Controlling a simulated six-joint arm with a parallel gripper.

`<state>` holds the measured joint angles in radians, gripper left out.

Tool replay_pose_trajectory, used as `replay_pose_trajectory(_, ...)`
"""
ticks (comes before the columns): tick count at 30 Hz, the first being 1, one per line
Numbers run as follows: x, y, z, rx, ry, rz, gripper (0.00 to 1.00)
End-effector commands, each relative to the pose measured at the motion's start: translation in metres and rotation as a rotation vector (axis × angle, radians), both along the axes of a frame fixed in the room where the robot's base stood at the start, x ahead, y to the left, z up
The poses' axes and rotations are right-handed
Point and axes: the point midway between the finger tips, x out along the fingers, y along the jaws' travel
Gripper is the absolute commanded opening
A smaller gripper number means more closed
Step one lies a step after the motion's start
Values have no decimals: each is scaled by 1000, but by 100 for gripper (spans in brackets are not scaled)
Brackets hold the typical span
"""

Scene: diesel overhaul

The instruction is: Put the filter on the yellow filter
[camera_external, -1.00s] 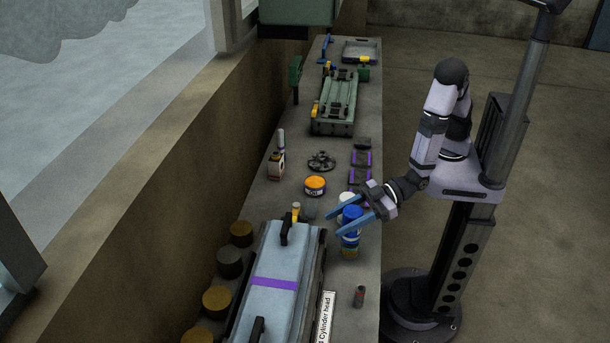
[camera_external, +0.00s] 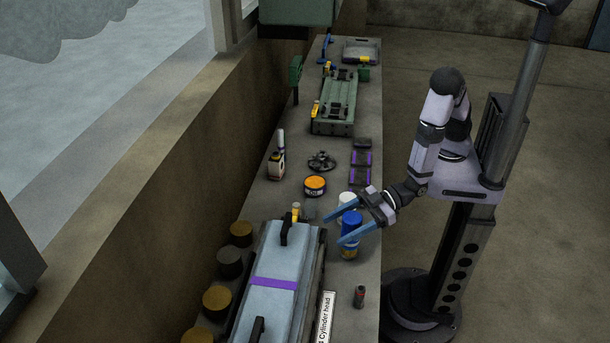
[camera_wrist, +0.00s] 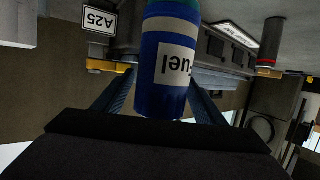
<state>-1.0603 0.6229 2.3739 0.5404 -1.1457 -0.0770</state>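A blue filter (camera_external: 351,220) stands upright on the bench's right side. In the wrist view the same blue filter (camera_wrist: 170,75) shows a white "Fuel" label, upside down, between my fingers. A yellowish part (camera_external: 348,253) shows at the foot of the blue filter; I cannot tell whether it is the separate yellow filter. A white-topped filter (camera_external: 347,199) stands just behind, partly hidden. My gripper (camera_external: 334,231) is open, with one blue finger on each side of the blue filter. The filter hides the finger ends in the wrist view, so contact is unclear.
A cylinder head (camera_external: 272,283) lies at the front left. An orange-topped can (camera_external: 315,184) and a dark wheel (camera_external: 321,161) lie behind. A small dark cylinder (camera_external: 359,296) stands in front. Purple-marked blocks (camera_external: 361,165) lie at the right edge. The bench has some bare room between them.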

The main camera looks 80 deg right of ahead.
Motion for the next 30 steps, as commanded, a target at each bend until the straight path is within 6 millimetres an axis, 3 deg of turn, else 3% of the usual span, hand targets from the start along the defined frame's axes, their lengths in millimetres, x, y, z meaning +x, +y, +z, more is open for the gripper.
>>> replay_pose_trajectory(7, 0, 0, 5, 0, 0, 0, 65)
replay_pose_trajectory(17, -40, -22, 16, 2, -1, 5, 65)
replay_pose_trajectory(30, -41, -25, 74, 3, -2, -1, 65)
